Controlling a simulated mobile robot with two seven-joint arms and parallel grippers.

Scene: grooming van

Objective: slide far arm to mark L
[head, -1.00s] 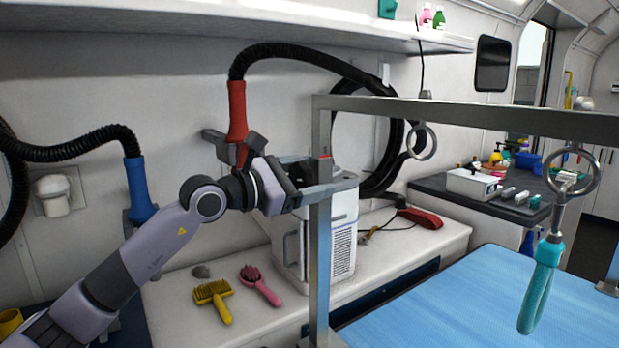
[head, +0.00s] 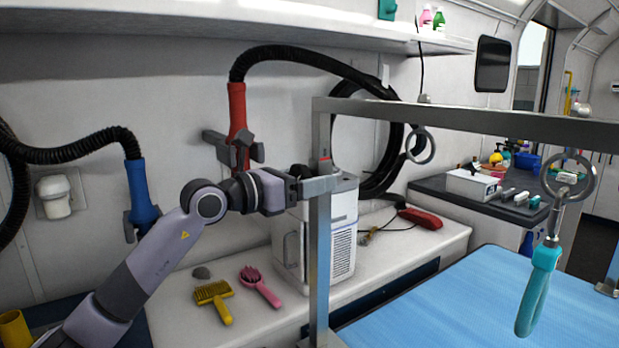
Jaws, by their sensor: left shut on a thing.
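The far arm (head: 322,260) is an upright grey metal post at the edge of the blue table (head: 490,305), with a horizontal grey bar (head: 460,118) running right from its top. A small red mark (head: 325,160) shows on the post. My left gripper (head: 318,186) is shut on the post a little below the red mark, reaching it from the left. A mark L cannot be made out. My right gripper is not in view.
A ring with a teal-handled tool (head: 540,285) hangs from the bar at right. A white machine (head: 343,235) stands behind the post. A yellow brush (head: 215,297) and pink brush (head: 260,287) lie on the white counter. A red dryer nozzle (head: 237,110) hangs on the wall.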

